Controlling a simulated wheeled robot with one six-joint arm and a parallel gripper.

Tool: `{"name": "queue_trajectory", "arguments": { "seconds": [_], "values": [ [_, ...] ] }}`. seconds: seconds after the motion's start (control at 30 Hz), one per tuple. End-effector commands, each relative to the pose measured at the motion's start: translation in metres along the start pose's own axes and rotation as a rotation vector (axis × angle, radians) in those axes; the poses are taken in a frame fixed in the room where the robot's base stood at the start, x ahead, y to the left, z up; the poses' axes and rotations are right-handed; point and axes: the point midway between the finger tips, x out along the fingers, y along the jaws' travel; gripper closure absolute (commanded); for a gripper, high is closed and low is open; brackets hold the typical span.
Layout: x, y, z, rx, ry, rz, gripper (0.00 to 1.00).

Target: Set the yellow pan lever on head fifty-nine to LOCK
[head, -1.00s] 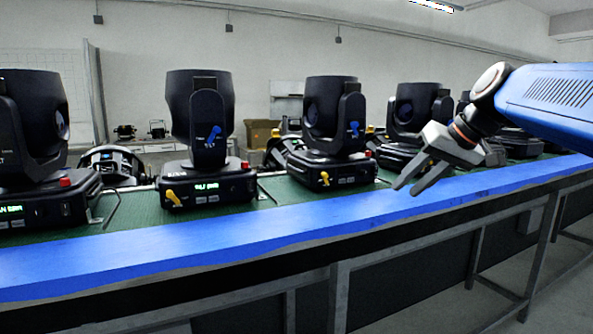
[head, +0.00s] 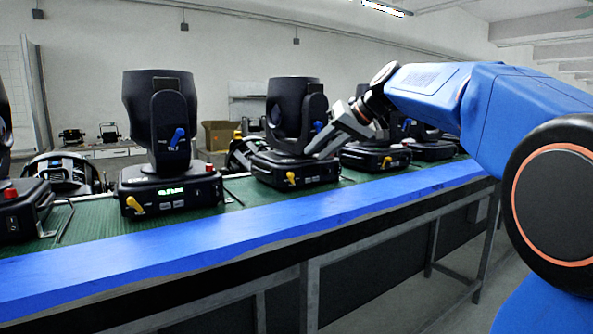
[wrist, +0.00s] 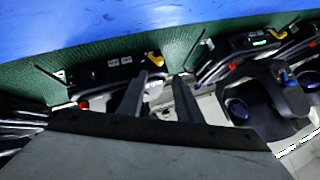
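Black moving heads stand in a row, each base bearing a yellow pan lever. I cannot read which is head fifty-nine. The middle head (head: 292,100) has its yellow lever (head: 292,180) at the base front, slanted. My gripper (head: 318,150) is beside this head's right side, above its base. In the wrist view my gripper (wrist: 161,78) is open and empty, fingers apart. A yellow lever (wrist: 156,59) shows just beyond the fingertips, apart from them as far as I can see. The lever's LOCK marking is not legible.
The left head (head: 160,110) has a lit green display and its own yellow lever (head: 135,205). Another yellow lever (head: 386,162) is on the head to the right. Blue upper levers (head: 177,138) are on the yokes. A blue table edge (head: 200,231) runs along the front, clear. Wire stands lie between bases.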

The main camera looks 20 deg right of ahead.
Motion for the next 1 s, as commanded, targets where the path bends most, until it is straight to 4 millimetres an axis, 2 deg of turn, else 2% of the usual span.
{"name": "queue_trajectory", "arguments": {
  "seconds": [0.03,0.3,0.5,0.7,1.0],
  "values": [
    [0.011,0.0,0.001,0.0,-0.003,-0.002,0.68],
    [0.058,0.0,0.001,0.0,-0.004,-0.001,0.68],
    [0.086,0.0,0.001,0.0,-0.002,0.0,0.68],
    [0.1,0.0,0.001,0.001,-0.001,0.0,0.68],
    [0.102,0.0,0.001,0.001,-0.001,0.001,0.68]
  ]
}}
